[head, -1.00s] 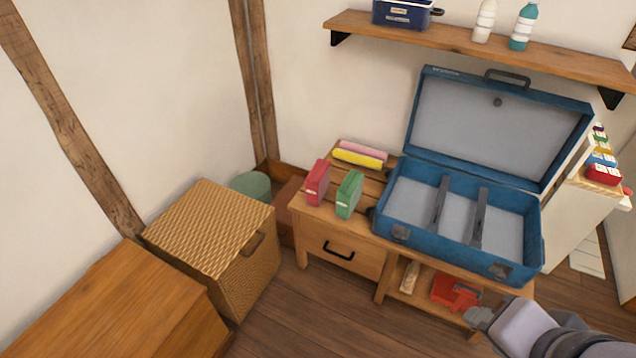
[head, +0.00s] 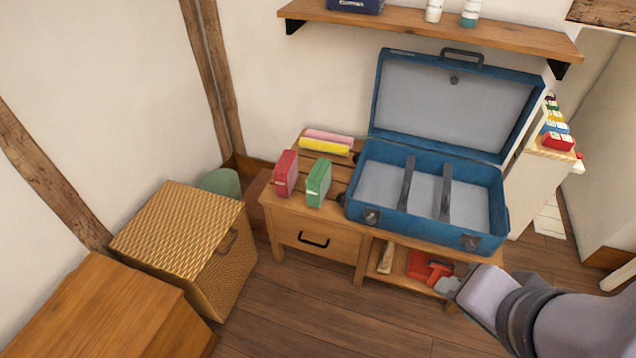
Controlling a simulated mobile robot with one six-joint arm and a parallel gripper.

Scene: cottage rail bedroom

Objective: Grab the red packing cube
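A red packing cube (head: 286,174) stands upright on the left part of the wooden bench (head: 300,229), next to a green packing cube (head: 318,183). A blue suitcase (head: 425,225) lies open and empty on the right of the bench. My gripper (head: 450,286) is at lower right, in front of the bench's lower shelf and well apart from the red cube. Its fingers are small and partly hidden, so its opening cannot be made out.
A wicker hamper (head: 190,245) and a wooden chest (head: 105,310) stand at the left. Red items (head: 422,264) lie on the bench's lower shelf. A wall shelf (head: 430,29) with bottles hangs above the suitcase. The floor (head: 305,310) before the bench is clear.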

